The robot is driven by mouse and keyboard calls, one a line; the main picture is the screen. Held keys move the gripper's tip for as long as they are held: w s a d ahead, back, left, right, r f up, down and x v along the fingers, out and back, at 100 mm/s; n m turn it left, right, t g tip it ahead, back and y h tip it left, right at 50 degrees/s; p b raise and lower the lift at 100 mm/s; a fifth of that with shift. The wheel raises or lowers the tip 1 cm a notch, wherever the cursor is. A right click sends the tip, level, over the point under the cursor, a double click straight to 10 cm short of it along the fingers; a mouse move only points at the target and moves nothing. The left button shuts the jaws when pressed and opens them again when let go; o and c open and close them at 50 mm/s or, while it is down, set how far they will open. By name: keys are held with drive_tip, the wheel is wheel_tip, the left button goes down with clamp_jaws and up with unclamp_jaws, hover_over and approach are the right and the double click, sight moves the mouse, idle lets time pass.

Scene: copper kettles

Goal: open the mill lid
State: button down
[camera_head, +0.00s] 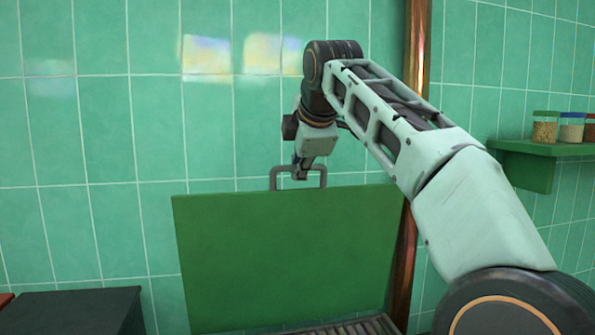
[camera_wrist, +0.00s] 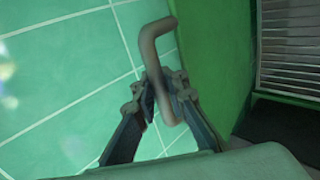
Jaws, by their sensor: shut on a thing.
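The mill lid (camera_head: 285,255) is a large flat green panel. It stands raised, nearly upright, in front of the tiled wall in the head view. Its grey bar handle (camera_head: 323,178) sits on the top edge. My gripper (camera_head: 300,174) is at the handle's middle, shut on it. In the wrist view, the two fingers (camera_wrist: 163,88) close around the bent grey handle (camera_wrist: 160,30), and the green lid (camera_wrist: 215,45) is to the right. The fingertips are small and partly merged with the handle in the head view.
A slatted metal grille (camera_head: 345,330) shows below the lid, also at upper right in the wrist view (camera_wrist: 285,48). A copper pipe (camera_head: 416,60) runs vertically beside the lid. A dark box (camera_head: 75,312) stands lower left. A green shelf (camera_head: 540,149) holds jars at right.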

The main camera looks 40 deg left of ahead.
drive_tip(key=shift+r, duration=0.45)
drive_tip(key=c, duration=2.3)
unclamp_jaws()
drive_tip(key=shift+c, duration=0.2)
drive_tip(key=o, duration=0.4)
drive_tip(key=shift+s+d, duration=0.2)
drive_tip(key=shift+c, duration=0.2)
drive_tip(key=shift+w+a+f, duration=0.1)
drive_tip(key=shift+f, duration=0.1)
drive_tip(key=v, duration=1.2)
